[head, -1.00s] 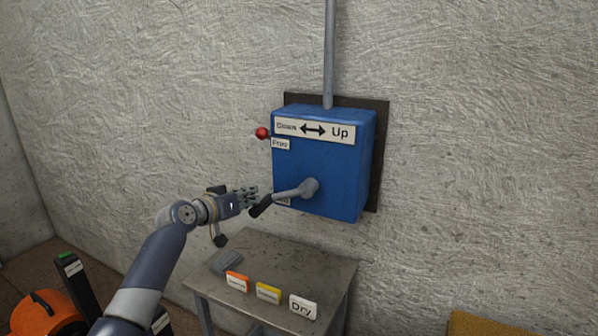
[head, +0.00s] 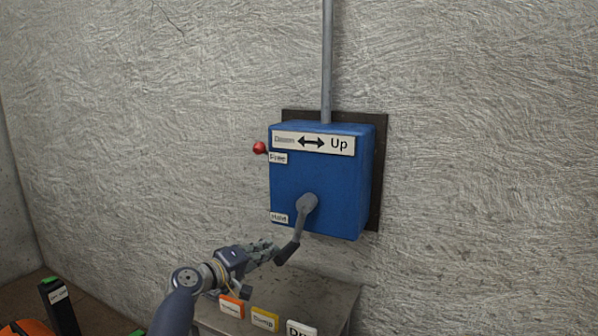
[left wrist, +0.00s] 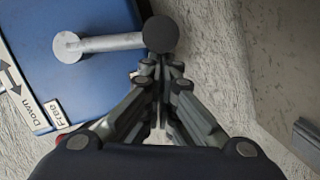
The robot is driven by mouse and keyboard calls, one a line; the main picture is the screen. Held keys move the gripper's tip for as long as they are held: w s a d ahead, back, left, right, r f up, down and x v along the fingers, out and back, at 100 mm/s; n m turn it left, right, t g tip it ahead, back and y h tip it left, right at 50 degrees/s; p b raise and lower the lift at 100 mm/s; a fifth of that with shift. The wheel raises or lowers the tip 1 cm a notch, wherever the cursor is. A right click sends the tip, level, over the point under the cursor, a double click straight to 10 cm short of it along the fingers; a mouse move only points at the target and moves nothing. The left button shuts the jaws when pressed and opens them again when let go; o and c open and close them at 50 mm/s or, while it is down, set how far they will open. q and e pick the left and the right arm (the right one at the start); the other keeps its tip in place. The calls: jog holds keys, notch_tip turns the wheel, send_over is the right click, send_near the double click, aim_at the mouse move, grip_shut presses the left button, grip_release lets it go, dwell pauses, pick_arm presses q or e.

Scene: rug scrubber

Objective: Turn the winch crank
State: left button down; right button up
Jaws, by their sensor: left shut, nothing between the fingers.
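The blue winch box (head: 335,195) is on the wall, with a "Down ↔ Up" label on top. Its grey crank (head: 302,222) runs from the hub on the front face down and slightly left to a black handle (head: 287,252). My left gripper (head: 268,249) is shut and empty, just left of the handle, close to or touching it. In the left wrist view the closed fingertips (left wrist: 161,66) lie right by the round black handle end (left wrist: 160,34); contact is unclear. The crank arm (left wrist: 110,43) also shows there. My right gripper is out of view.
A red-knobbed lever (head: 260,148) sticks out at the box's left, by the "Free" label; a "Hold" label is lower. A metal table (head: 335,296) below carries labelled blocks, including orange (head: 231,306) and yellow (head: 265,319) ones. The wall left of the box is clear.

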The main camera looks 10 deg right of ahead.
pick_arm(q)
jog(key=shift+s+d+f+n+h, duration=0.15)
jog(key=shift+s+d+f+n, duration=0.1)
jog(key=shift+s+d+n, duration=0.15)
jog(key=shift+s+d+f+n+h, duration=0.15)
jog(key=shift+d+f+n, duration=0.15)
jog(key=shift+d, duration=0.15)
jog(key=shift+r, duration=0.1)
